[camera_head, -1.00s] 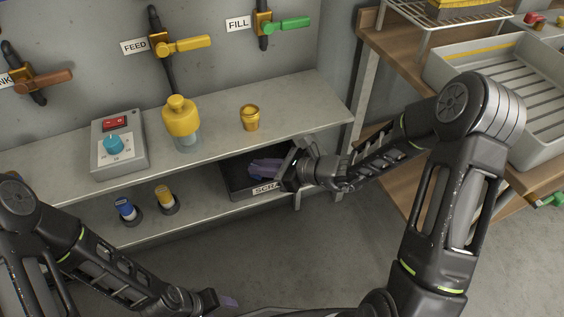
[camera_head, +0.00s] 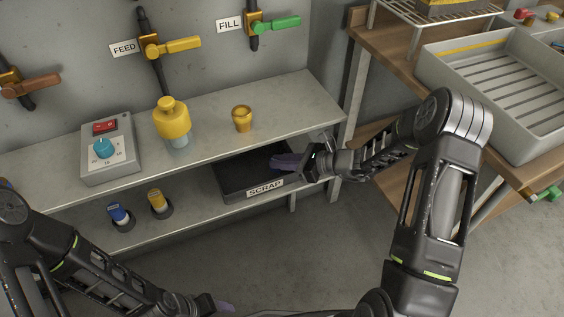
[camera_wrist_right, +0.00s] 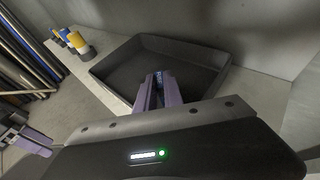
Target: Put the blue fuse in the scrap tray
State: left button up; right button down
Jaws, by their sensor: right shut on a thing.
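A blue fuse (camera_head: 118,214) with a white band stands upright in a dark round holder on the lower shelf. The scrap tray (camera_head: 232,197) is dark and shallow, with a SCRAP label on its front, on the same shelf to the right. My right gripper (camera_head: 276,162) has purple fingers over the tray's right part; in the right wrist view (camera_wrist_right: 158,82) they point into the tray (camera_wrist_right: 110,62). It is shut on a small bluish thing, mostly hidden between the fingers. The tray floor that shows looks empty. My left gripper (camera_head: 224,306) is low at the bottom edge, its jaws unclear.
A yellow fuse (camera_head: 156,201) stands beside the blue one. The upper shelf (camera_head: 215,147) overhangs the tray and bears a control box (camera_head: 110,150), a yellow-topped bottle (camera_head: 172,122) and a brass cup (camera_head: 242,118). A wooden bench with a grey crate (camera_head: 480,110) stands at right.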

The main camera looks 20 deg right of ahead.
jog(key=shift+w+d+f, duration=0.15)
jog(key=shift+d+f, duration=0.15)
jog(key=shift+f, duration=0.15)
jog(key=c, duration=1.5)
grip_release()
